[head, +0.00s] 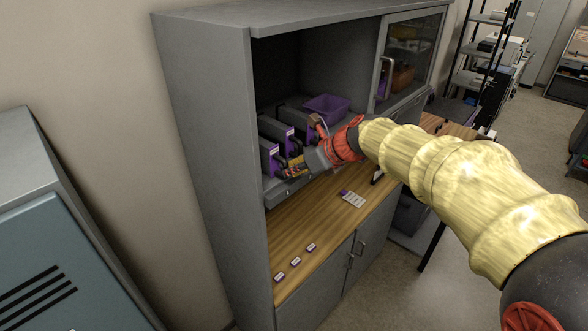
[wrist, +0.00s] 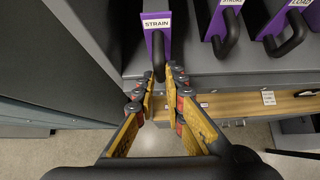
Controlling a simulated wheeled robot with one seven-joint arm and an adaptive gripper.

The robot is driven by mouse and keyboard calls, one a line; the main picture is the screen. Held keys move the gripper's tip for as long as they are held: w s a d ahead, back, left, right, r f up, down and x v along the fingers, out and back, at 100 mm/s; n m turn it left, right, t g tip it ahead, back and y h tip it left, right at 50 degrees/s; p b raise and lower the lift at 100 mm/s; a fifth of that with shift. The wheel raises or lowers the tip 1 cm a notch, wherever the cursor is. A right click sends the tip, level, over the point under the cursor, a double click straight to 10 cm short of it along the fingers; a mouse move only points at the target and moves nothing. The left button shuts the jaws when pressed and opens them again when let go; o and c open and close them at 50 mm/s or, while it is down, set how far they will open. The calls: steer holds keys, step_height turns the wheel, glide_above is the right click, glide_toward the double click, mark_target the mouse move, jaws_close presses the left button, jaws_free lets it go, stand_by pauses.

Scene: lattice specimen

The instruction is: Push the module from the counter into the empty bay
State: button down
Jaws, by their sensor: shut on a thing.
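A dark grey module with a purple front labelled STRAIN (wrist: 158,24) is at the left end of a row of similar modules on a grey rack in the cabinet. It also shows in the head view (head: 268,156). My gripper (wrist: 163,78) is shut on its black handle (wrist: 158,58); in the head view my gripper (head: 287,171) is at the module's front. The fingers partly hide the handle's lower end. I cannot tell how far the module sits into its bay. Part of the wooden counter (head: 300,225) in front is bare.
Other purple-fronted modules, one labelled STROKE (wrist: 222,18), stand close to the right. A purple bin (head: 327,106) sits behind them. Small tags (head: 295,262) and a pale strip (head: 353,199) lie on the counter. The cabinet's grey side wall (head: 215,160) is close on the left.

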mark_target(286, 161)
steer(key=shift+w+r, duration=0.1)
steer(key=shift+w+a+p, duration=0.2)
steer(key=shift+w+a, duration=0.3)
steer(key=shift+a, duration=0.2)
steer(key=shift+w+a+p, duration=0.15)
steer(key=shift+w+a, duration=0.35)
steer(key=shift+a, duration=0.15)
steer(key=c, duration=2)
jaws_free()
steer(key=shift+w+a, duration=0.15)
steer(key=shift+a, duration=0.05)
steer(key=shift+o, duration=1.2)
steer(key=shift+d, duration=0.1)
steer(key=shift+o, duration=0.5)
steer(key=shift+o, duration=1.2)
steer(key=shift+o, duration=0.6)
